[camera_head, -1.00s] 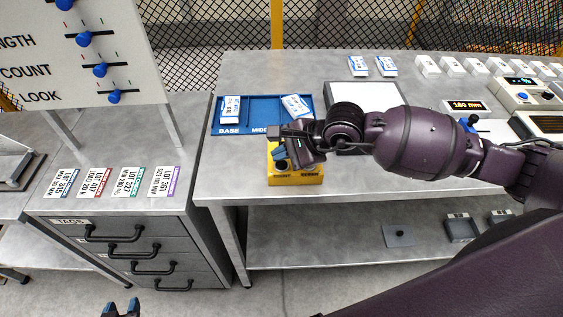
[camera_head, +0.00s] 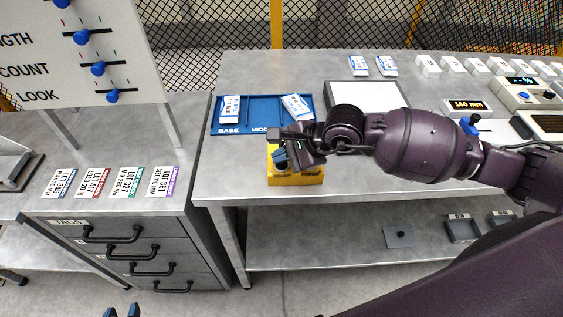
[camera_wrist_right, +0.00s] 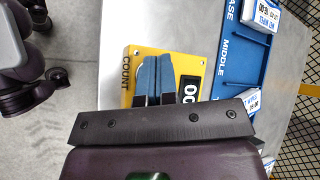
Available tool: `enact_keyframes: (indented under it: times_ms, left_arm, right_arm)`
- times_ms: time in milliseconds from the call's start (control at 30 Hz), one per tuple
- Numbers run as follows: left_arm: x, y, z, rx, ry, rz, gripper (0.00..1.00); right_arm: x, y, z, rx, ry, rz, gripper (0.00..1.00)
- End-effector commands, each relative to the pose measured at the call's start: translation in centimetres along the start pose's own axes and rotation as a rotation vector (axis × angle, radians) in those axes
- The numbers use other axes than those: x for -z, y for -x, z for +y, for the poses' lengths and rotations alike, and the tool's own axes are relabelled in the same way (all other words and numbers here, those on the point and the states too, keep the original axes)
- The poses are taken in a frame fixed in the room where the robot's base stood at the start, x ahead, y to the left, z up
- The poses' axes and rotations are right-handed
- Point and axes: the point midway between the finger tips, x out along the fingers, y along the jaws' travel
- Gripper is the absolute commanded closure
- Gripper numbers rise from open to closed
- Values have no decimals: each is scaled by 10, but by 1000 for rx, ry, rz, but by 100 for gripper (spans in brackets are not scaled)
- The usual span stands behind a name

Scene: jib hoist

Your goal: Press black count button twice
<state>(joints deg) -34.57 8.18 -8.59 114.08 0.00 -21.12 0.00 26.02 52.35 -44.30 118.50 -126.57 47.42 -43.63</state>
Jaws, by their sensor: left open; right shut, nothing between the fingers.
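A yellow counter box (camera_head: 298,179) sits near the front left edge of the long grey bench. In the right wrist view the box (camera_wrist_right: 194,58) carries the label COUNT at its left and a partly covered black display with white digits (camera_wrist_right: 188,90). My right gripper (camera_head: 281,160) is over the left part of the box. Its blue fingertips (camera_wrist_right: 155,66) are closed together beside the COUNT label. The black count button is hidden, and I cannot tell whether the tips touch it. My left gripper (camera_head: 122,311) shows only its tips at the bottom edge, apart from each other.
A blue tray (camera_head: 262,109) with white labelled packets lies just behind the box. A grey-white plate (camera_head: 375,96) is to its right. A drawer cabinet (camera_head: 150,235) with tags on top stands left, under a white slider panel (camera_head: 70,40).

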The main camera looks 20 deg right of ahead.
Motion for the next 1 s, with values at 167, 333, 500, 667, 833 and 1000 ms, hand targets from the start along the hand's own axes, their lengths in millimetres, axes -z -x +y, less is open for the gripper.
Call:
enact_keyframes:
  times_ms: [167, 333, 500, 667, 833, 1000]
  left_arm:
    - [1, -2, 0, -1, 0, 3, 57]
    - [0, -3, 1, -1, -1, 4, 57]
    - [-1, -4, 1, -1, -1, 3, 57]
    - [-3, -4, 1, -1, -1, 1, 57]
    - [-6, -4, 1, -1, 0, -2, 57]
    - [-10, -3, 1, 0, 0, -9, 57]
  right_arm:
    - [1, -1, 1, 0, 0, 0, 100]
    - [1, -2, 2, 0, 0, 0, 100]
    - [2, -3, 2, 0, 0, 0, 100]
    - [3, -4, 3, 0, 0, 0, 100]
    - [4, -6, 4, 0, 0, 0, 100]
    - [5, -7, 5, -1, 0, 0, 100]
